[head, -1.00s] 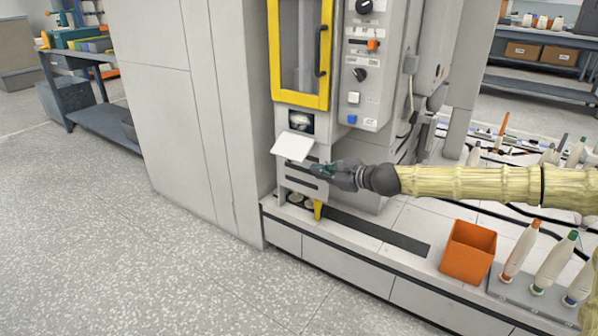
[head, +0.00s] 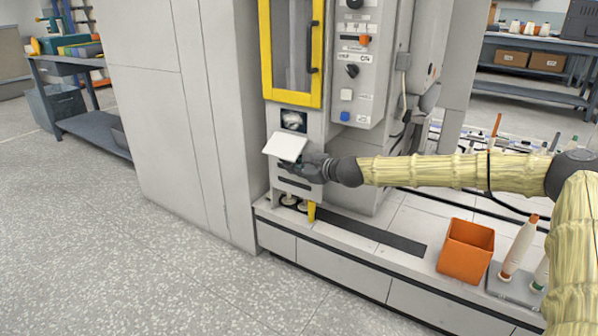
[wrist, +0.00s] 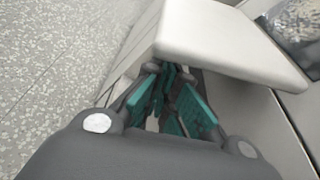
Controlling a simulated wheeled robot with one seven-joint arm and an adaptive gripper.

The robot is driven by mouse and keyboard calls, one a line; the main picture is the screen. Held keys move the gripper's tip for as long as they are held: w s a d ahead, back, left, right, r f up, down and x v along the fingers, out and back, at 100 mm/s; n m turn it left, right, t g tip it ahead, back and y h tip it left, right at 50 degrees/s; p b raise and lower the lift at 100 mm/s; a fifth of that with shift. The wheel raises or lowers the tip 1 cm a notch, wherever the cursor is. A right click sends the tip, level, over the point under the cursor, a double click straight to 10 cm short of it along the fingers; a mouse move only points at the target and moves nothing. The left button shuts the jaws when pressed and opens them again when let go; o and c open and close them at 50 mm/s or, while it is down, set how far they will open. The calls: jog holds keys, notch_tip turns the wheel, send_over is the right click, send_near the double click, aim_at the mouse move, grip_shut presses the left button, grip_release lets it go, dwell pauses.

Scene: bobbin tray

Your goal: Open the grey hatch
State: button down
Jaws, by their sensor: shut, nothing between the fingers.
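The grey hatch (head: 285,146) is a pale flap that stands out at a tilt from the machine's front, below a small dark window. In the wrist view the flap (wrist: 225,38) spans the top, just beyond the fingertips. My gripper (head: 287,168) is at the flap's lower right side, partly under it. In the wrist view its teal-padded fingers (wrist: 167,82) are shut with nothing between them. The tips lie close under the flap's near edge; I cannot tell whether they touch it. The opening behind the flap is mostly hidden.
A yellow-framed door (head: 291,101) is above, with a control panel (head: 349,85) to its right. A yellow piece (head: 311,211) stands below the hatch. An orange bin (head: 466,251) and bobbins (head: 519,248) stand on the ledge at right. The floor at left is clear.

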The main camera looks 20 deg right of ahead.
jog(key=shift+w, duration=0.2)
jog(key=shift+a, duration=0.1)
jog(key=shift+s+a+r+p, duration=0.3)
jog(key=shift+s+a+r, duration=0.4)
jog(key=shift+a, duration=0.15)
